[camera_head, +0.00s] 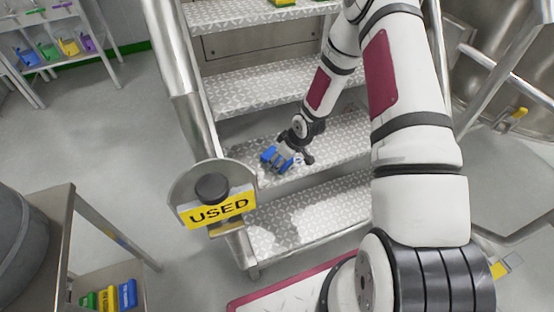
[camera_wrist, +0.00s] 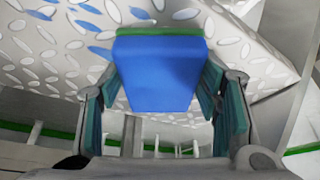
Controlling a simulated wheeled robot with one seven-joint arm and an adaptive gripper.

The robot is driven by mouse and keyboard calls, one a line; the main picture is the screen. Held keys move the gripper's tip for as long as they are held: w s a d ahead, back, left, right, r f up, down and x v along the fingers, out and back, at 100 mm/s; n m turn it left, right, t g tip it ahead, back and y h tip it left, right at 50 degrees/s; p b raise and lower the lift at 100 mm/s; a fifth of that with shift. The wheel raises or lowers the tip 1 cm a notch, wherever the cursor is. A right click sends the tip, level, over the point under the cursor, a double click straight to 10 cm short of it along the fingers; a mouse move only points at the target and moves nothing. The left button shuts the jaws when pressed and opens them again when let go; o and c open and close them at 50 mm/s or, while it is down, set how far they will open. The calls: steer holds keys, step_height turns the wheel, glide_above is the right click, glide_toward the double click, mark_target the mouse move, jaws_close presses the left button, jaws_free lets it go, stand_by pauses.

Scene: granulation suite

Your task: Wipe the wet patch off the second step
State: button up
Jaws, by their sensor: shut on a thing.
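My gripper (camera_head: 285,157) is over the left part of the second step (camera_head: 335,138), counting up from the lowest one. It is shut on a blue block (camera_head: 268,157), perhaps a sponge. In the wrist view the blue block (camera_wrist: 158,75) sits between my gripper's fingers (camera_wrist: 163,100), with patterned metal tread (camera_wrist: 60,45) close beyond it. I cannot tell if the block touches the step. No wet patch shows clearly on the second step; the arm and block hide part of it. A darker grey patch (camera_head: 272,226) shows on the lowest step (camera_head: 335,198); it may be wet or a shadow.
A round holder with a yellow "USED" sign (camera_head: 216,209) stands at the stairs' left side, near the gripper. Steel rails (camera_head: 178,60) flank the steps. Blue, yellow and green items (camera_head: 108,298) lie at lower left. A shelf (camera_head: 75,62) holds coloured containers.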

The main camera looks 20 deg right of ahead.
mark_target(297, 158)
steer(key=shift+s+d+f+p, duration=0.1)
steer(key=shift+d+f+p, duration=0.05)
steer(key=shift+d, duration=1.4)
steer(key=shift+d+f+p, duration=0.1)
steer(key=shift+d+p, duration=0.05)
steer(key=shift+d, duration=1.35)
steer(key=shift+d+r+p, duration=0.2)
steer(key=shift+d+p, duration=0.4)
steer(key=shift+d, duration=2.35)
steer(key=shift+f, duration=0.1)
steer(key=shift+o, duration=0.2)
steer(key=shift+s+a+f+b, duration=0.15)
steer(key=shift+a+b, duration=0.25)
steer(key=shift+a, duration=2)
steer(key=shift+w+a+r+b, duration=0.1)
steer(key=shift+a+r+b, duration=0.2)
steer(key=shift+a, duration=1.75)
steer(key=shift+w+a+r+b, duration=0.1)
steer(key=shift+a+b, duration=0.25)
steer(key=shift+a, duration=1.7)
steer(key=shift+c, duration=0.2)
steer(key=shift+a+f+b, duration=0.2)
steer(key=shift+a+b, duration=0.25)
steer(key=shift+a, duration=1.1)
steer(key=shift+w, duration=0.15)
steer(key=shift+f, duration=0.1)
